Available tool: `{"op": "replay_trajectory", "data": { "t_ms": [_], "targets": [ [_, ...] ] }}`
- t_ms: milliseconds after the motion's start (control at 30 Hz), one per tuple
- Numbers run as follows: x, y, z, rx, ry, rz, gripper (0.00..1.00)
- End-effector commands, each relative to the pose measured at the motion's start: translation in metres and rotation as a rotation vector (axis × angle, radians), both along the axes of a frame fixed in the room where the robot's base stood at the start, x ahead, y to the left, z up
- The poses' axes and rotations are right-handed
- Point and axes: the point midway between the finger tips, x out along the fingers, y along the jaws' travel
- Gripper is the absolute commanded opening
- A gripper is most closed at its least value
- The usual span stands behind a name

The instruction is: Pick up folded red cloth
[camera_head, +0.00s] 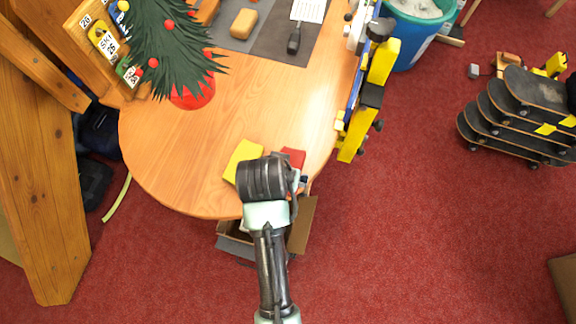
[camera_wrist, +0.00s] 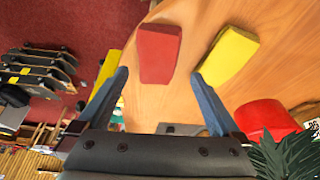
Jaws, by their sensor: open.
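The folded red cloth (camera_wrist: 158,54) lies flat on the wooden table, shown whole in the wrist view between and beyond my fingertips. In the head view only a part of the red cloth (camera_head: 293,157) shows, the rest hidden behind my wrist. My gripper (camera_wrist: 160,78) is open and empty, with one blue-grey finger on each side. The right finger's tip is close to a folded yellow cloth (camera_wrist: 229,57), which lies beside the red one. The yellow cloth also shows in the head view (camera_head: 241,160). I cannot tell the gripper's height above the table.
A small tree in a red pot (camera_head: 192,95) stands at the table's back left. Yellow clamps (camera_head: 381,62) line the right edge. An open cardboard box (camera_head: 302,226) sits below the front edge. The table's left middle (camera_head: 165,145) is clear. Skateboards (camera_head: 520,115) are stacked at right.

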Motion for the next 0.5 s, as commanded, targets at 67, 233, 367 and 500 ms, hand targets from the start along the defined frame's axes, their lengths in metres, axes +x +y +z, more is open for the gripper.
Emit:
{"op": "replay_trajectory", "data": {
  "t_ms": [67,233,367,500],
  "targets": [
    [0.003,-0.001,-0.005,0.000,0.000,-0.001,1.00],
    [0.006,-0.002,-0.011,0.000,-0.001,-0.001,1.00],
    [0.013,-0.006,-0.022,0.000,0.001,-0.001,1.00],
    [0.022,-0.010,-0.037,0.000,0.001,-0.001,1.00]
  ]
}}
